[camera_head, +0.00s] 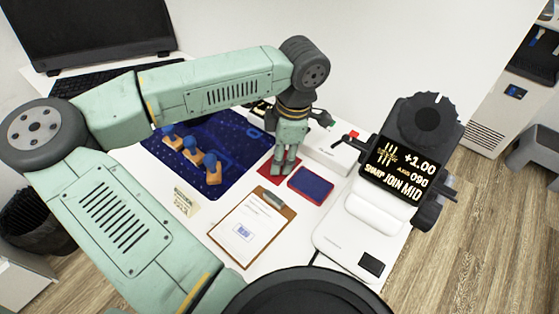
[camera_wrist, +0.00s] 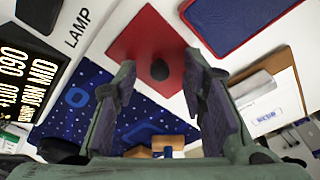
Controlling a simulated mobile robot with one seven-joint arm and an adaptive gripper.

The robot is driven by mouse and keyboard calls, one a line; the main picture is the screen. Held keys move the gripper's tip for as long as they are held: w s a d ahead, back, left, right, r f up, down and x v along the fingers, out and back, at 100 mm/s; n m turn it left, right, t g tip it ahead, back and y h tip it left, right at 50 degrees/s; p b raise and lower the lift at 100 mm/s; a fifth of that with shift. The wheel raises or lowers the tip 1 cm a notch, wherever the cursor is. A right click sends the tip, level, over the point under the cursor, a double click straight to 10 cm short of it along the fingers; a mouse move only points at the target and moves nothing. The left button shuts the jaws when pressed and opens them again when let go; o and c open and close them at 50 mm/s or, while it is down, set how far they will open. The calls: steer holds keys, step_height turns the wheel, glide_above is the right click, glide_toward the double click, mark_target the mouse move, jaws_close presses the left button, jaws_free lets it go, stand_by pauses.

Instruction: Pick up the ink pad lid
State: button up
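The ink pad lid is a flat red square (camera_head: 267,166) with a dark round knob, lying on the white table. In the wrist view the lid (camera_wrist: 135,38) is ahead of my gripper (camera_wrist: 160,64), and its knob appears between the two fingertips. My gripper (camera_head: 285,172) is open, pointing down over the lid; I cannot tell how far the tips are above it. Nothing is held. The open ink pad (camera_head: 311,184), blue with a red rim, lies just right of the lid; it also shows in the wrist view (camera_wrist: 225,22). My gripper hides part of the lid in the head view.
Several wooden stamps with blue handles (camera_head: 191,147) stand on a dark blue mat (camera_head: 235,135) to the left. A clipboard (camera_head: 232,245) lies in front. A device with a lit display (camera_head: 398,168) stands on the right. A white box (camera_head: 328,155) is behind the pad.

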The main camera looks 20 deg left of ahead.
steer(key=shift+f, duration=0.15)
jaws_close()
stand_by(0.4)
